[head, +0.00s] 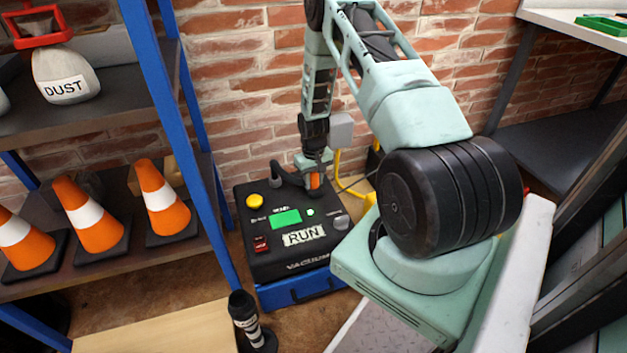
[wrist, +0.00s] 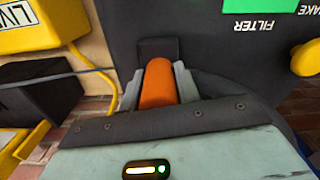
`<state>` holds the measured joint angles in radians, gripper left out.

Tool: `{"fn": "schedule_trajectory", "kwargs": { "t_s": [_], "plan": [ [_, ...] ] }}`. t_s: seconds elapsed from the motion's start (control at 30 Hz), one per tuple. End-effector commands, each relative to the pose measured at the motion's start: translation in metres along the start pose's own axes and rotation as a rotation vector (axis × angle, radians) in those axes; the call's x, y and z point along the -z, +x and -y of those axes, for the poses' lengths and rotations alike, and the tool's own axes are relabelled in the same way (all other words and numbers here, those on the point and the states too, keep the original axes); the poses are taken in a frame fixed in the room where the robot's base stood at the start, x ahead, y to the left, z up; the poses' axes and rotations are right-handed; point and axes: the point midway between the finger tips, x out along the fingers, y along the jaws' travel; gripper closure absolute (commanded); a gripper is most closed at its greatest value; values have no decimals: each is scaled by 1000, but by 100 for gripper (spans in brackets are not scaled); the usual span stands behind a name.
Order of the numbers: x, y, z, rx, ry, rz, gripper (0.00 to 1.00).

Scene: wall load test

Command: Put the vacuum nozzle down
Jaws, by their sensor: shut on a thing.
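My gripper (wrist: 158,88) is shut on the orange part of the vacuum nozzle (wrist: 159,82), which lies between its two grey fingers. In the head view, my gripper (head: 314,178) is low over the back right of the black vacuum unit (head: 262,262). A dark curved piece (head: 284,178) reaches left from the gripper over the unit's top; I cannot tell whether it touches. The unit has a yellow knob, a green display and a RUN label. Its dark body (wrist: 215,45) fills much of the wrist view. The nozzle's lower end is hidden.
A blue-framed shelf (head: 160,100) with orange cones (head: 92,215) and a DUST bag (head: 65,75) stands left. A black striped cylinder (head: 247,320) stands in front of the unit. A brick wall (head: 240,90) is close behind. A yellow box (wrist: 40,25) shows in the wrist view.

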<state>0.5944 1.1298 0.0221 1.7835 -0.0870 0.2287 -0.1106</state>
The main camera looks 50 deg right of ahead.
Motion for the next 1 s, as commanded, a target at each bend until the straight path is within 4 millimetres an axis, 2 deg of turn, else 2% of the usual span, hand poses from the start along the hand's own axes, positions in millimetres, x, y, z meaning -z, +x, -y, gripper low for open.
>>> {"fn": "schedule_trajectory", "kwargs": {
  "t_s": [0.13,0.17,0.2,0.23,0.5,0.63,0.77,1.0],
  "plan": [
    [0,4,0,0,0,0,100],
    [0,3,0,0,0,0,62],
    [0,3,0,0,0,0,51],
    [0,3,0,0,0,0,46],
    [0,2,0,0,0,0,46],
    [0,-8,0,0,0,-1,46],
    [1,-31,0,0,1,-3,46],
    [0,-82,0,0,1,-2,46]
  ]
}}
